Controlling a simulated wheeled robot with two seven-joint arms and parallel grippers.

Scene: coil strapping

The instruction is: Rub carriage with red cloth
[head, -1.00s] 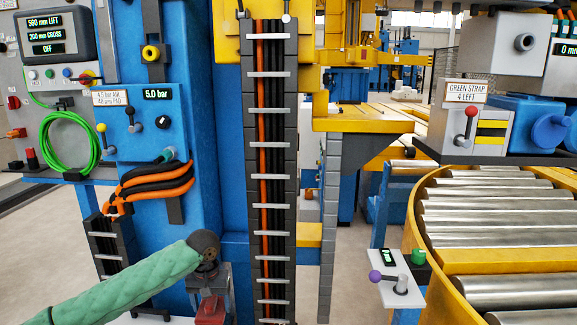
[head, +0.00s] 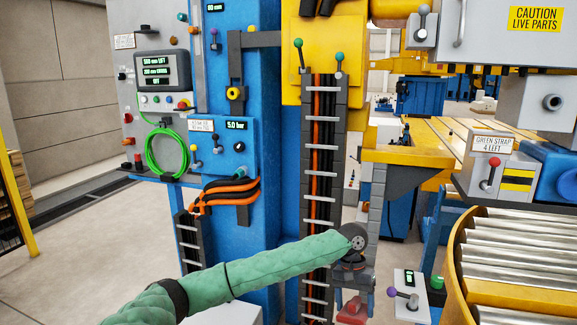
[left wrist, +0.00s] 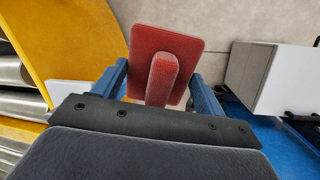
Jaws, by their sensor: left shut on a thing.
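The red cloth (left wrist: 185,52) looks like a flat red pad with a raised red grip on its back. My left gripper (left wrist: 160,84) has its blue fingers on either side and is shut on it. In the head view the cloth (head: 352,312) is a small red shape below the wrist of my green-sleeved left arm, and the left gripper (head: 354,294) is partly hidden. A yellow block (head: 324,45) on the blue column, which looks like the carriage, is well above the gripper. The cloth is apart from it. My right gripper is out of view.
A black cable chain (head: 320,150) with orange cables hangs below the yellow block, behind my left arm. A blue valve panel (head: 215,145) and green hose coil (head: 166,152) are left. A roller conveyor (head: 515,250) and a small switch box (head: 411,304) stand right.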

